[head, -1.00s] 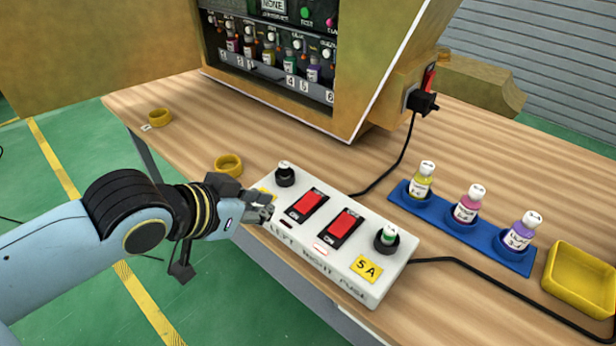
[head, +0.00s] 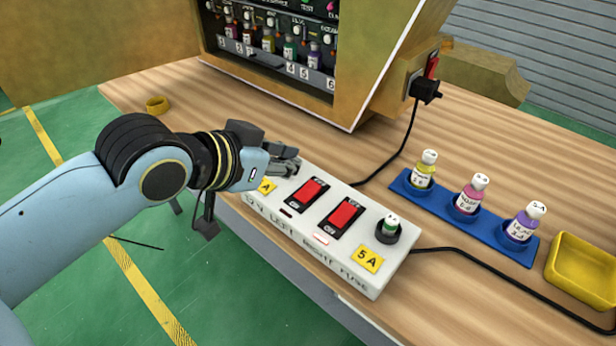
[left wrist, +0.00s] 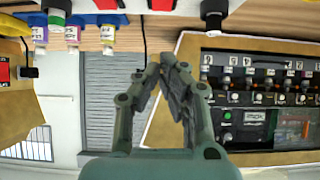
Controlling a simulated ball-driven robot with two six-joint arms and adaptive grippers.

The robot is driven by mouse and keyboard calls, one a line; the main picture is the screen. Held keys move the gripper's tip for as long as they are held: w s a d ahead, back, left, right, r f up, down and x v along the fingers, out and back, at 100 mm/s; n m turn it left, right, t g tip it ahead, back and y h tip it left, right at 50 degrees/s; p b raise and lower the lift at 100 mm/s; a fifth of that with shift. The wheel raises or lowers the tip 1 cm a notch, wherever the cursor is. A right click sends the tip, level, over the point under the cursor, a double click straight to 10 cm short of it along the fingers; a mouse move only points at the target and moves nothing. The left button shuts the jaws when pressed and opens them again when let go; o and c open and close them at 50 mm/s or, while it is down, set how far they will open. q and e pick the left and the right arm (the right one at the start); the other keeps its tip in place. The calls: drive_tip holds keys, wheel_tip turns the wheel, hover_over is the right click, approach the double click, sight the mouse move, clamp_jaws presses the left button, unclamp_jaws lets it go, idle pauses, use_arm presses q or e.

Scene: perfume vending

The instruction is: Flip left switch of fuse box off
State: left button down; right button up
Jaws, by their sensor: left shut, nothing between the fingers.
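The white fuse box (head: 289,232) lies on the wooden table with two red rocker switches in black frames. The left switch (head: 310,190) and right switch (head: 343,214) are uncovered. The small window by the left switch looks dark; the one by the right switch looks pale and lit. My left gripper (head: 293,158) is shut and empty, above the back left end of the fuse box, behind the left switch and apart from it. In the left wrist view its fingers (left wrist: 165,66) meet at the tips. The left fuse is hidden behind this gripper. My right gripper is out of view.
A fuse (head: 389,228) stands at the box's right end. A blue rack (head: 446,207) with three bottles and a yellow tray (head: 583,268) stand to the right. The vending machine (head: 372,75) is behind. A black cable (head: 398,160) crosses the table between box and machine.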

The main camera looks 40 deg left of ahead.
use_arm(q)
hover_over(309, 190)
drive_tip(key=f, duration=0.3)
drive_tip(key=shift+s+f+b, duration=0.25)
drive_tip(key=shift+b, duration=0.1)
wheel_tip(309, 190, down, 3)
drive_tip(key=shift+r, duration=0.2)
drive_tip(key=shift+w+f+b, duration=0.15)
drive_tip(key=shift+f+b, duration=0.2)
drive_tip(key=shift+f, duration=0.2)
drive_tip(key=shift+w+r+p, duration=0.1)
drive_tip(key=shift+p, duration=0.5)
drive_tip(key=shift+g+p, duration=0.3)
drive_tip(key=shift+f, duration=0.3)
